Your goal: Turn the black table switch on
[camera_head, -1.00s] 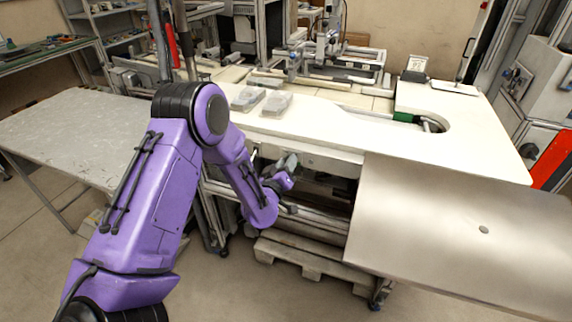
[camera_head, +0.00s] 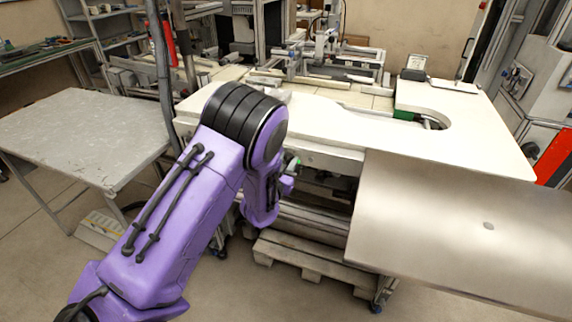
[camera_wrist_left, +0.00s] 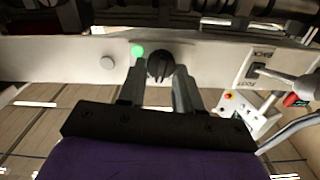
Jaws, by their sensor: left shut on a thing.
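The black switch (camera_wrist_left: 160,63) is a round knob on the pale front panel (camera_wrist_left: 72,57), in the middle of the left wrist view. My left gripper (camera_wrist_left: 160,68) is at the panel with one finger on each side of the knob, shut on it. A bright green round light (camera_wrist_left: 137,50) sits just left of the knob, partly beside the left fingertip. In the head view my left arm hides the knob, and the gripper (camera_head: 285,175) is mostly hidden at the white table's (camera_head: 470,140) front edge. My right gripper is not in view.
A pale round button (camera_wrist_left: 106,63) is further left on the panel. A lever switch (camera_wrist_left: 262,70) is at its right. A metal sheet (camera_head: 440,220) extends from the table's front right. A grey side table (camera_head: 80,135) stands left, with floor between.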

